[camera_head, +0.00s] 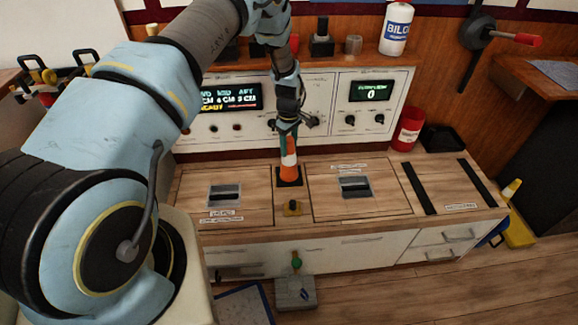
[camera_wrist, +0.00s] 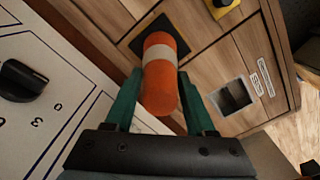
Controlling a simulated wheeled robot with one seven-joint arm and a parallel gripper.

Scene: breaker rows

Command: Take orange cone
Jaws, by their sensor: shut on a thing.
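The orange cone (camera_head: 289,164) has a white band and a dark square base. It stands upright on the wooden counter (camera_head: 242,213), between two recessed pulls. In the wrist view the cone (camera_wrist: 160,75) is between the green fingers of my gripper (camera_wrist: 160,96), with its base (camera_wrist: 138,35) at the far end. My gripper (camera_head: 288,135) comes down from above and is shut on the upper part of the cone. The base appears to rest on the counter; a small gap cannot be ruled out.
Behind the cone are control panels with displays (camera_head: 371,91) and knobs; a black knob (camera_wrist: 22,80) is close in the wrist view. A red can (camera_head: 407,130) and black tray (camera_head: 441,138) stand at right. The counter's right half is mostly clear.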

